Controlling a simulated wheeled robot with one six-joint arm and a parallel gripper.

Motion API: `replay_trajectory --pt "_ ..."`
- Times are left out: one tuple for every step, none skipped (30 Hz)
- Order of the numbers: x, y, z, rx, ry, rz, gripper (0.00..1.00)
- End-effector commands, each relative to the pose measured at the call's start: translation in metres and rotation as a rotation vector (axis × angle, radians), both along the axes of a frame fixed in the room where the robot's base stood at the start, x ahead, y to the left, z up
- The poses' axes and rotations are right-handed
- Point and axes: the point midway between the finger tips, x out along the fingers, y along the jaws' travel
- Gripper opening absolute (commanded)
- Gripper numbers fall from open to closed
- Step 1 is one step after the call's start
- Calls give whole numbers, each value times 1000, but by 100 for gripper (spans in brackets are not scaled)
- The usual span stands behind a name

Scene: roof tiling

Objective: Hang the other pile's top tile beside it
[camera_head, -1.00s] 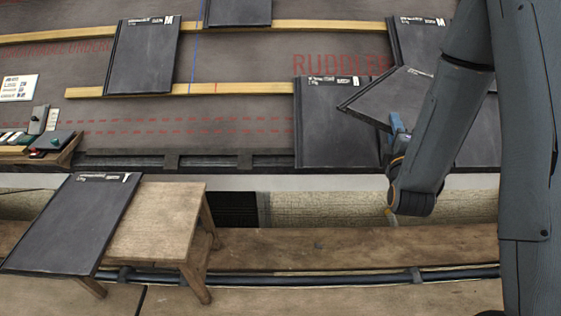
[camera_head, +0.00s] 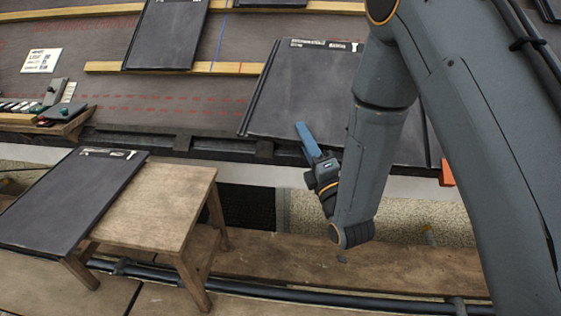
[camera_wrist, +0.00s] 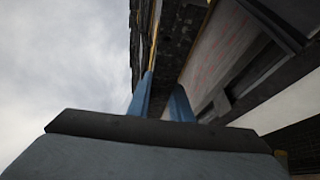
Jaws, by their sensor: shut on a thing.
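My gripper (camera_head: 308,145) has blue fingers and is shut on the lower edge of a dark tile (camera_head: 300,90) with a white label strip along its top. This held tile appears in front of the roof and overlaps a batten; I cannot tell whether it touches the roof. It hides much of the hung tiles behind it, and my arm covers its right part. Another dark tile (camera_head: 165,35) hangs to the upper left. In the wrist view, the blue fingers (camera_wrist: 162,95) reach up towards a narrow dark edge; the tile is hard to make out there.
A dark tile (camera_head: 65,200) lies on a wooden stool (camera_head: 160,205) at lower left, overhanging its left side. A wooden batten (camera_head: 230,68) crosses the roof. A wooden tray (camera_head: 60,128) with small items sits at the left eave. An orange piece (camera_head: 446,172) shows at right.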

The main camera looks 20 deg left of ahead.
Motion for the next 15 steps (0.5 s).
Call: replay_trajectory --pt "-7 16 -10 5 -20 32 0" --pt "-11 23 -13 6 -28 48 0" --pt "-17 32 -16 9 -37 68 0" --pt "-20 37 -18 10 -43 80 0" --pt "-24 42 -20 12 -50 91 0" --pt "-28 47 -21 13 -56 103 0" --pt "-30 50 -22 13 -60 109 0" --pt "-32 52 -23 13 -63 114 0" --pt "-34 55 -24 15 -65 120 0" --pt "-34 56 -24 15 -67 123 0" --pt "-35 57 -24 15 -69 126 0" --pt "-34 58 -25 15 -70 127 0" --pt "-33 59 -25 16 -70 128 0" --pt "-32 59 -25 16 -71 128 0" --pt "-29 60 -26 17 -71 127 0"
